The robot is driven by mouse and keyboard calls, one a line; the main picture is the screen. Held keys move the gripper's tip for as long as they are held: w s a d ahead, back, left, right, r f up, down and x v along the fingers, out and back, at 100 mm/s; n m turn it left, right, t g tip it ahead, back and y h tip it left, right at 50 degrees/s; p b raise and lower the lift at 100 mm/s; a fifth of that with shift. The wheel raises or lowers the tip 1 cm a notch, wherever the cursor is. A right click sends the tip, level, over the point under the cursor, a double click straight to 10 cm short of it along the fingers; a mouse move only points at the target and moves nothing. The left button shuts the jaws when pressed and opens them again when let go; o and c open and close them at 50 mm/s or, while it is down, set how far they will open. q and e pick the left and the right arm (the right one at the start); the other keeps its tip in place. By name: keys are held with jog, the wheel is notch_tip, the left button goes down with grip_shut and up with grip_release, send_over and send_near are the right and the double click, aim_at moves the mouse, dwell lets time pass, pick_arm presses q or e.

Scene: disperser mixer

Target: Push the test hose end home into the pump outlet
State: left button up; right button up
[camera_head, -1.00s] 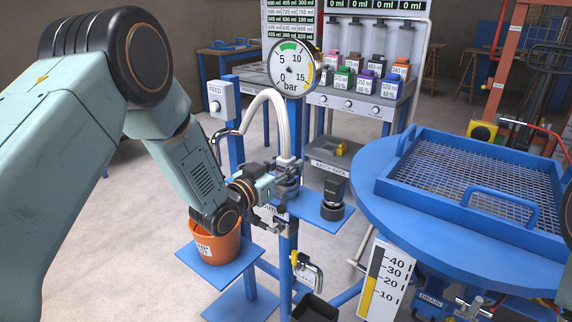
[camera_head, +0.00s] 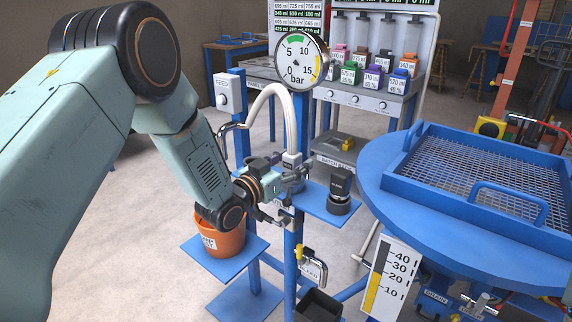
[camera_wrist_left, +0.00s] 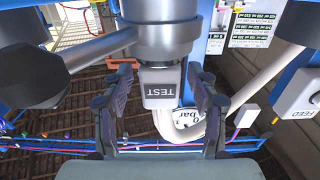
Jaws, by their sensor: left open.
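The test hose end is a pale block marked TEST (camera_wrist_left: 161,86) on a white hose, which arcs over in the head view (camera_head: 268,92). In the left wrist view the block meets the underside of a grey round fitting, seemingly the pump outlet (camera_wrist_left: 158,38); I cannot tell how deep it sits. My left gripper (camera_wrist_left: 160,76) is open, with one finger on each side of the block and visible gaps between. In the head view the left gripper (camera_head: 288,188) is just below the hose end (camera_head: 291,160). My right gripper is not in view.
A pressure gauge (camera_head: 301,62) stands behind the hose, with a FEED box (camera_head: 229,92) to its left. An orange bucket (camera_head: 222,238) stands on a blue shelf below my left arm. A dark cylindrical device (camera_head: 340,190) stands right of the gripper. A blue round table (camera_head: 400,207) fills the right.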

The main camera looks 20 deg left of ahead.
pick_arm(q)
jog(key=v, duration=1.1)
jog(key=shift+s+a, duration=0.15)
jog(key=shift+s, duration=0.25)
jog(key=shift+r, duration=0.1)
jog(key=s+f+n+g+y, duration=0.2)
jog(key=s+f+g, duration=0.3)
jog(key=f, duration=0.5)
jog(key=s+f+n+g+y, duration=0.2)
jog(key=s+f+g, duration=0.2)
jog(key=s+f, duration=0.4)
jog(key=s+f+g+y, duration=0.1)
jog(key=s+f+g, duration=0.3)
jog(key=s, duration=0.8)
jog(key=s+f+g+y, duration=0.1)
jog(key=s+f+g, duration=0.3)
jog(key=s+f, duration=0.3)
jog(key=s, duration=0.4)
jog(key=shift+s+d+f, duration=0.3)
jog(key=shift+s, duration=0.1)
